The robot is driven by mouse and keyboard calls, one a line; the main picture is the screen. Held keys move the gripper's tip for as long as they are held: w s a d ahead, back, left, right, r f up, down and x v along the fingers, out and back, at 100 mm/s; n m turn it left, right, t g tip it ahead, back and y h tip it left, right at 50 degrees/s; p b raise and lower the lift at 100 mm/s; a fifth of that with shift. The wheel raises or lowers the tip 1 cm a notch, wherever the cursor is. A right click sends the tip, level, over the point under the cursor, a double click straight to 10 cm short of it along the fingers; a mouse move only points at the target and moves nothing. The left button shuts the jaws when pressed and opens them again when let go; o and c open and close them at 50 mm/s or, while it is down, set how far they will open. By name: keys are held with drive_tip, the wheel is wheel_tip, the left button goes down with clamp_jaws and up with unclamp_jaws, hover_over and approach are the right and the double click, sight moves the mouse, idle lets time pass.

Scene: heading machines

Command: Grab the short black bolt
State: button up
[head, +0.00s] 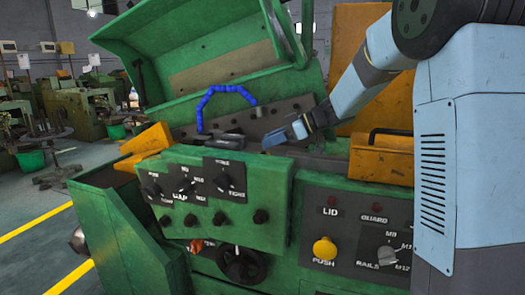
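My gripper (272,138) reaches in from the right, over the dark work area inside the green heading machine (215,215). Its light blue fingertips point left and down, close to dark metal parts (226,141). The view is too small to tell whether the fingers are open or shut, or whether anything is between them. I cannot make out a short black bolt; dark parts and the machine's front edge may hide it.
The raised green lid (195,45) stands behind the work area. A blue segmented hose (222,89) arches left of my gripper. An orange block with a black handle (385,155) is at the right. The front panel carries knobs and a yellow push button (324,248).

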drive_tip(key=shift+w+a+f, duration=0.1)
drive_tip(key=shift+a+f, duration=0.25)
drive_tip(key=shift+a, duration=0.3)
clamp_jaws()
